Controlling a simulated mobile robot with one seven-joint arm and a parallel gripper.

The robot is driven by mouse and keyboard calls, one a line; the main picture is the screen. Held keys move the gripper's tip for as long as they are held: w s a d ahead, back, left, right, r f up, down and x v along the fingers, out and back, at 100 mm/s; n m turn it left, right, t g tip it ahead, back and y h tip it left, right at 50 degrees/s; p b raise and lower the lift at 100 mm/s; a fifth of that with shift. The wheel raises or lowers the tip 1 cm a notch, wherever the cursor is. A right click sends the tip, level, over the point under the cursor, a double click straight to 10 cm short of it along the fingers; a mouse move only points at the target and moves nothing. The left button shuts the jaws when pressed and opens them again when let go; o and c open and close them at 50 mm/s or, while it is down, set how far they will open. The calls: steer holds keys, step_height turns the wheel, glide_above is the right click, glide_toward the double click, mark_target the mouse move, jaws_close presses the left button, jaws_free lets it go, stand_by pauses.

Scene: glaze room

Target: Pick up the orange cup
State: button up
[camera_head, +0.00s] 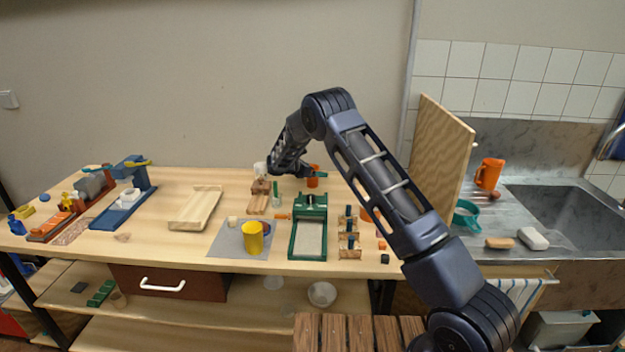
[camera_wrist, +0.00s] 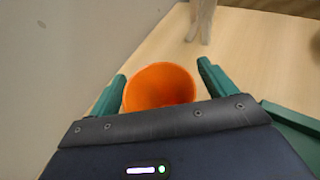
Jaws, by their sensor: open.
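An orange cup (camera_head: 313,181) stands at the back of the wooden table, partly hidden behind my gripper (camera_head: 318,174). In the wrist view the orange cup (camera_wrist: 158,86) shows its open rim between the two green fingers of my gripper (camera_wrist: 160,76). The fingers are apart, one on each side of the cup, with a small gap showing at each side of the rim. The cup's lower part is hidden by the gripper body. A second orange cup (camera_head: 488,172), with a handle, stands at the right beside the sink.
A green-framed press (camera_head: 308,228) stands in front of the cup. A yellow cup (camera_head: 253,238) stands on a grey mat (camera_head: 228,243). A wooden tray (camera_head: 196,207) lies left. An upright wooden board (camera_head: 437,160) separates table and sink (camera_head: 570,215). The back wall is close behind.

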steer(key=shift+c, duration=0.2)
steer(key=c, duration=1)
steer(key=shift+r, duration=0.1)
